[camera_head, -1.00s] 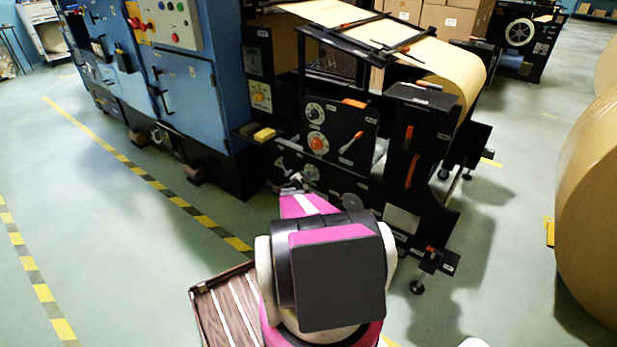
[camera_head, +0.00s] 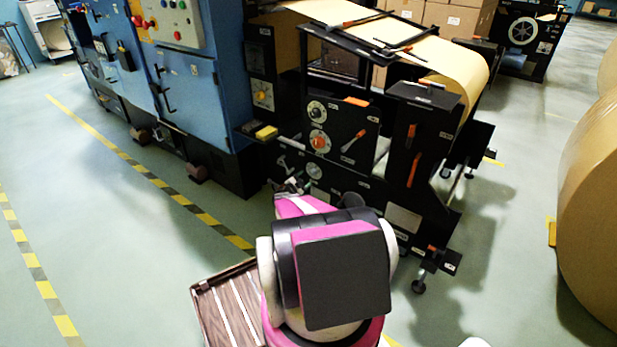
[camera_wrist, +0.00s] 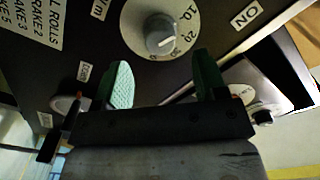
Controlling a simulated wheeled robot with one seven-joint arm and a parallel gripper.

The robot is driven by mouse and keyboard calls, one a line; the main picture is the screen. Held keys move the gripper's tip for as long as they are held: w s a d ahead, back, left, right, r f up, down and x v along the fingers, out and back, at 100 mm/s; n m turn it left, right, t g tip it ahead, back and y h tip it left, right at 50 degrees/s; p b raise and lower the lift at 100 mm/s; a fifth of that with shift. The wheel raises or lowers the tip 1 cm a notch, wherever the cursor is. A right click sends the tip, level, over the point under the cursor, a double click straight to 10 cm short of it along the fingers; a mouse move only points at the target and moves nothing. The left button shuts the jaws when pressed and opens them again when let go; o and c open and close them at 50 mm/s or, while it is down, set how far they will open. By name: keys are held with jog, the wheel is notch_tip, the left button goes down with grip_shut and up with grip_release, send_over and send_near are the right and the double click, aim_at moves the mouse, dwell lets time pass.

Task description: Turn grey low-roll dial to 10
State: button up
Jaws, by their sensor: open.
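The grey dial (camera_wrist: 150,30) sits on a white round scale plate with printed numbers, at the top middle of the wrist view. A light mark on the knob faces the side with the numbers 10, 20 and 30; its exact reading is hard to tell. In the head view a small pale dial (camera_head: 313,170) low on the black machine panel seems to be the same one. My gripper (camera_wrist: 163,80) is open, its two green-padded fingers apart and empty, just below the dial in the wrist view. The fingers do not touch the knob.
Another knob (camera_wrist: 70,103) stands near the left finger. An orange dial (camera_head: 320,142) and a further dial (camera_head: 316,111) sit higher on the panel. A large kraft roll (camera_head: 590,200) stands at right.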

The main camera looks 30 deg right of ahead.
jog(key=v, duration=0.5)
jog(key=shift+a, duration=0.1)
dwell(0.3)
jog(key=w+a+r+n+t+y, duration=0.3)
jog(key=a+r+n+y, duration=0.25)
jog(key=a, duration=0.35)
jog(key=w+a+r+n+t+y, duration=0.3)
jog(key=a+r+n+y, duration=0.25)
jog(key=a, duration=0.35)
jog(key=s+a+r+n+g+y, duration=0.4)
jog(key=s+a+n+y, duration=0.25)
jog(key=a, duration=0.55)
jog(key=s+a+r+n+g, duration=0.2)
jog(key=s+r+g, duration=0.1)
jog(key=s, duration=0.7)
jog(key=s+a+r+n+g, duration=0.2)
jog(key=s+g, duration=0.4)
jog(key=s, duration=0.4)
notch_tip(320, 180, up, 2)
jog(key=shift+a+r+n+h, duration=0.2)
jog(key=shift+a+n+h, duration=0.2)
jog(key=shift+n+h, duration=0.05)
